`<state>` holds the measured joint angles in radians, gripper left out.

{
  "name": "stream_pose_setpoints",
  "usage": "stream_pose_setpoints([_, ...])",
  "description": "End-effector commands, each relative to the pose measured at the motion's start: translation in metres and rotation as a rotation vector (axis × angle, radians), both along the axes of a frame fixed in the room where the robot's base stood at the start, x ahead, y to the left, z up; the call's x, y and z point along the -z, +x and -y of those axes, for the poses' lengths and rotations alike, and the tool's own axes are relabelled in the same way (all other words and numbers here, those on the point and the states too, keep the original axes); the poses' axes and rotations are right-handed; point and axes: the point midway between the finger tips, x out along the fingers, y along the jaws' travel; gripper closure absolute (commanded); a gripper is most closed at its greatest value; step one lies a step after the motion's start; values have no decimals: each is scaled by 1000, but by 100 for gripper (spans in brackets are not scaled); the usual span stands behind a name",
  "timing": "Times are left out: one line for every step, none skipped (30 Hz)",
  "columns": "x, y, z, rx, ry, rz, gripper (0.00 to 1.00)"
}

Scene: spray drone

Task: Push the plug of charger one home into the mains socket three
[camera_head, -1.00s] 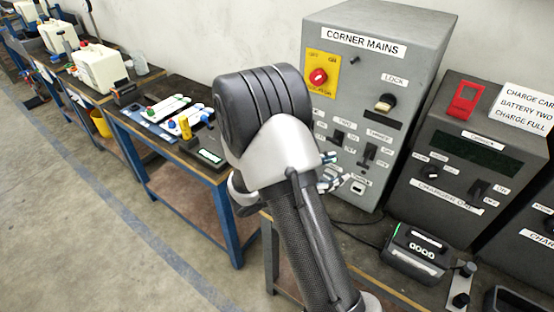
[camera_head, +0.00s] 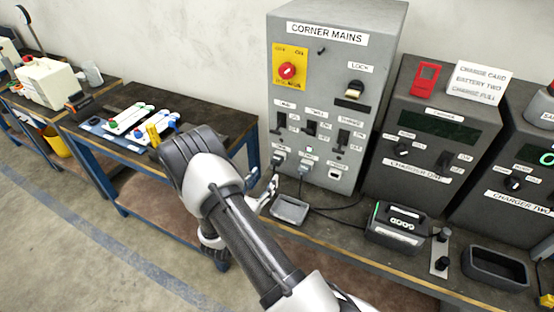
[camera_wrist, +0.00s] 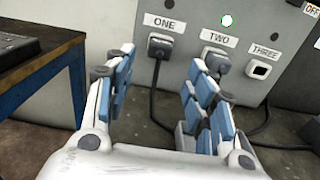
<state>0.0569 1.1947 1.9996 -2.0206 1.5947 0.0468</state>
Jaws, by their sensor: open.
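The grey mains box (camera_head: 330,90) has three sockets along its lower front. Socket three (camera_wrist: 258,70), at the right, shows a light frame with a dark opening and no plug; it also shows in the head view (camera_head: 334,173). A grey plug sits in socket one (camera_wrist: 160,46) and another in socket two (camera_wrist: 215,60), each with a dark cable hanging down. I cannot tell which is the plug of charger one. My gripper (camera_wrist: 160,75) is open and empty, fingers apart below and in front of sockets one and two. In the head view, my gripper (camera_head: 270,194) is left of the box's lower front.
Charger one (camera_head: 432,130) stands right of the mains box. A small grey tray (camera_head: 290,210), a battery (camera_head: 398,222) and loose cable lie on the bench in front. A blue-framed table (camera_head: 215,118) with tools is at the left.

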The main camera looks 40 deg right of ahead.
Motion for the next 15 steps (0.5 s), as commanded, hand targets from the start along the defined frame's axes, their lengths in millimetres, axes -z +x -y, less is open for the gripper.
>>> stream_pose_setpoints([0, 1, 3, 2, 0, 1, 50])
stream_pose_setpoints([0, 1, 4, 3, 1, 2, 50])
stream_pose_setpoints([0, 2, 7, 3, 1, 2, 50])
stream_pose_setpoints([0, 4, 10, 3, 0, 3, 50])
stream_pose_setpoints([0, 5, 13, 3, 0, 3, 50])
stream_pose_setpoints([0, 6, 18, 5, 0, 3, 50])
stream_pose_setpoints([0, 8, 22, 5, 0, 2, 50])
stream_pose_setpoints([0, 9, 26, 4, -1, 3, 50])
stream_pose_setpoints([0, 12, 31, 6, 1, 4, 50])
stream_pose_setpoints([0, 14, 36, 5, 1, 4, 50])
stream_pose_setpoints([0, 15, 40, 4, 0, 3, 50])
stream_pose_setpoints([0, 17, 45, 6, 0, 2, 50])
stream_pose_setpoints([0, 19, 49, 4, 0, 3, 50])
stream_pose_setpoints([0, 21, 53, 4, 0, 4, 50])
stream_pose_setpoints([0, 23, 58, 5, 0, 4, 50])
